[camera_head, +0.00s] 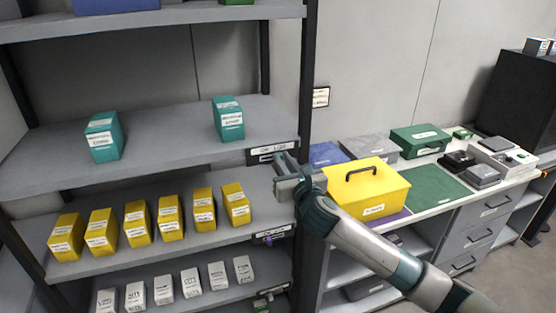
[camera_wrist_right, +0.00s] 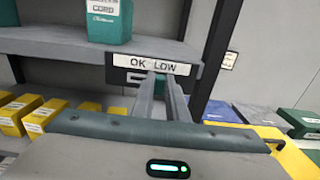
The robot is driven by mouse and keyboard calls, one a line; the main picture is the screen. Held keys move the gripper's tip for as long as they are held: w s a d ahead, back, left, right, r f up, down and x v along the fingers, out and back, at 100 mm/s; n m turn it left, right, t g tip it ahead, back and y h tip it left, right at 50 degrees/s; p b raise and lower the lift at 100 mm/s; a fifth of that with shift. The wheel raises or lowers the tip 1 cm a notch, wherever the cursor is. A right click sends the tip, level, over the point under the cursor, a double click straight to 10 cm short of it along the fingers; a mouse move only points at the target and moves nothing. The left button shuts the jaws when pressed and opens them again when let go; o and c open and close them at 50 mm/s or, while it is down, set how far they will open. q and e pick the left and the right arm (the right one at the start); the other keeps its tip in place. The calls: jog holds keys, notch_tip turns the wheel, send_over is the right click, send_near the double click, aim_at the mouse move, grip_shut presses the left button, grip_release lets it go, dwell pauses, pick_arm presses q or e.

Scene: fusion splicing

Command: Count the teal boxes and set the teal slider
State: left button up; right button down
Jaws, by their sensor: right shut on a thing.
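Two teal boxes stand upright on the middle shelf, a left one (camera_head: 103,137) and a right one (camera_head: 229,118). One teal box also shows in the right wrist view (camera_wrist_right: 108,22). At the right end of that shelf's front edge is a slider plate (camera_head: 272,149) with a white label; in the right wrist view the slider plate (camera_wrist_right: 153,59) reads OK and LOW. My right gripper (camera_head: 281,165) is at this plate, its fingers (camera_wrist_right: 168,80) close together and shut on the slider's knob, which they mostly hide. My left gripper is not in view.
Lower shelves hold several yellow boxes (camera_head: 169,217) and white boxes (camera_head: 163,289), with their own slider plates (camera_head: 270,236). A black rack post (camera_head: 307,120) stands just right of my gripper.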

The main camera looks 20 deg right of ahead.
jog(key=shift+d, duration=0.5)
jog(key=c, duration=1.9)
grip_release()
jog(key=shift+o, duration=0.9)
jog(key=shift+d, duration=0.15)
jog(key=s+b, duration=0.4)
jog(key=s, duration=1.3)
jog(key=shift+s+d+b, duration=0.15)
jog(key=shift+d+b, duration=0.15)
jog(key=shift+b, duration=0.1)
